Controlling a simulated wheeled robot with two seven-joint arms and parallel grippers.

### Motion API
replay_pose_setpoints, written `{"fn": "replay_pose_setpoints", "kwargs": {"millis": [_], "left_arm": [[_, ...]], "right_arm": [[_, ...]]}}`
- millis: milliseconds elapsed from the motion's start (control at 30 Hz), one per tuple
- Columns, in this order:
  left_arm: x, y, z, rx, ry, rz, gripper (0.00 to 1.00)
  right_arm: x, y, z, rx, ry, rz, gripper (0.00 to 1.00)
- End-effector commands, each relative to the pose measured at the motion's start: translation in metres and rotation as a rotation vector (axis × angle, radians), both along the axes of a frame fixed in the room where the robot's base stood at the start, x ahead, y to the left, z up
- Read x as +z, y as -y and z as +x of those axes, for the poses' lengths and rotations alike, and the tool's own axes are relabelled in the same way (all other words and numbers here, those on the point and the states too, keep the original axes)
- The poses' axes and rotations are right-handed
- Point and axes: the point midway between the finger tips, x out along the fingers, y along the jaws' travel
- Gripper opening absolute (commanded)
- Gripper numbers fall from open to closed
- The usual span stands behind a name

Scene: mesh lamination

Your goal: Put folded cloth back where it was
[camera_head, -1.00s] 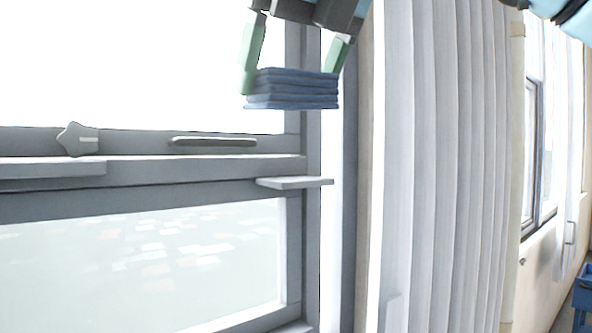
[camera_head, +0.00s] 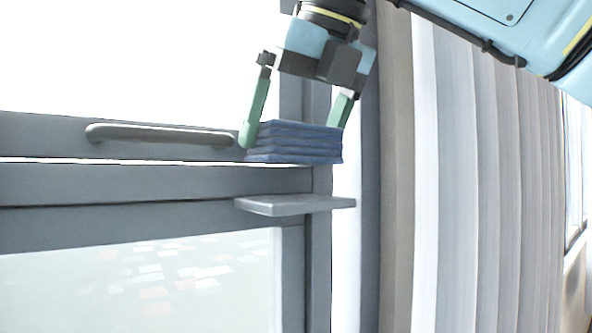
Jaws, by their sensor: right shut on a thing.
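The folded cloth (camera_head: 294,144) is a blue stack of several layers. My right gripper (camera_head: 294,122) comes down from the top right. Its two green fingers are shut on the cloth, one at each side, and hold it level. The cloth hangs above a small grey shelf (camera_head: 294,205) that juts out from the window frame, with a clear gap between them. The top of the shelf looks bare. My left gripper is not in view.
The grey window frame (camera_head: 150,185) fills the left side, with a long handle (camera_head: 160,134) left of the cloth. Pale pleated curtains (camera_head: 480,200) hang to the right. The space between cloth and shelf is free.

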Motion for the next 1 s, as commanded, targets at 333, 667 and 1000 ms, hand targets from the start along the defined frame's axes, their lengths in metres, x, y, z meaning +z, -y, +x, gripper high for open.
{"fn": "replay_pose_setpoints", "kwargs": {"millis": [333,667,1000], "left_arm": [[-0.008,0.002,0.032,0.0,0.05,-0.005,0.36],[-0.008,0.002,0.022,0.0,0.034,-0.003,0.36],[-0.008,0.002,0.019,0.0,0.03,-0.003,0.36]], "right_arm": [[-0.038,0.0,0.0,0.0,0.0,0.0,0.72],[-0.039,0.0,0.0,0.0,-0.002,-0.001,1.0],[-0.025,0.004,-0.006,0.001,0.002,0.001,1.0]]}}
